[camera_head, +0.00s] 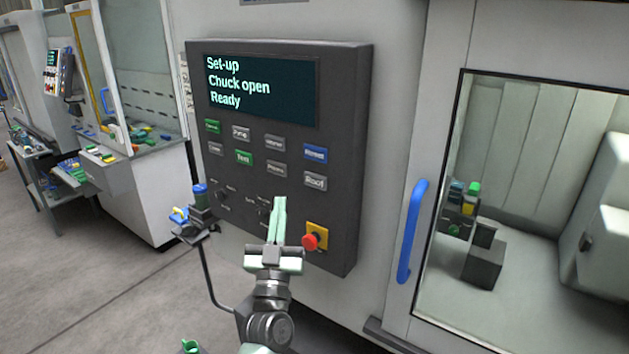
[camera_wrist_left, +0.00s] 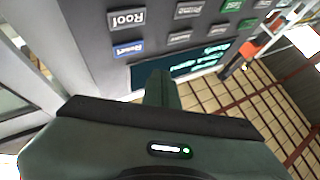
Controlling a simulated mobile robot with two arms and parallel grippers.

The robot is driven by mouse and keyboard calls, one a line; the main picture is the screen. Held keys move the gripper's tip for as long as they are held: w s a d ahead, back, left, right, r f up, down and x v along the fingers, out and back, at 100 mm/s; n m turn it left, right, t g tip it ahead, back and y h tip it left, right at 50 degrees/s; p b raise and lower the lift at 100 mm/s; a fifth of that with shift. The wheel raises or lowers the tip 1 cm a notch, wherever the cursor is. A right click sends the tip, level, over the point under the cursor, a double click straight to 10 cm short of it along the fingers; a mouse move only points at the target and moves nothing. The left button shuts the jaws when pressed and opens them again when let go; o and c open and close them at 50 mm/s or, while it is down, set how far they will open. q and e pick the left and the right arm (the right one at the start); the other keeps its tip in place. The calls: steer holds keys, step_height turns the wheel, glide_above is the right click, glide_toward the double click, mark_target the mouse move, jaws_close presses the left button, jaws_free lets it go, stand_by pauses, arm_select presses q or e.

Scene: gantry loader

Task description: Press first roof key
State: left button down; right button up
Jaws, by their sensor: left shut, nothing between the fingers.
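The grey Roof key (camera_head: 315,181) is at the lower right of the key rows on the dark control panel (camera_head: 345,130), below the blue Reset key (camera_head: 315,153). In the left wrist view the Roof key (camera_wrist_left: 126,18) shows at the top, left of the fingers. My left gripper (camera_head: 280,203) is shut and empty, its fingers pointing up in front of the panel's lower part. Its tips appear below and left of the Roof key, apart from it in the picture. The panel screen (camera_head: 262,90) reads "Set-up, Chuck open, Ready". My right gripper is not in view.
A red emergency stop button (camera_head: 310,241) on a yellow plate sits right of my left fingers. A blue door handle (camera_head: 412,232) and a window stand right of the panel. A small stand with a blue-topped part (camera_head: 200,190) is at the left. Open floor lies further left.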

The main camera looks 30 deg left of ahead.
mark_target(315, 181)
arm_select(q)
steer(key=shift+w, duration=0.15)
steer(key=shift+w+d+b, duration=0.2)
steer(key=shift+w+b, duration=0.55)
steer(key=shift+w, duration=1.4)
steer(key=shift+w+d+b, duration=0.15)
steer(key=shift+w+b, duration=0.55)
steer(key=shift+w, duration=1.45)
steer(key=shift+w, duration=0.1)
steer(key=shift+w, duration=0.3)
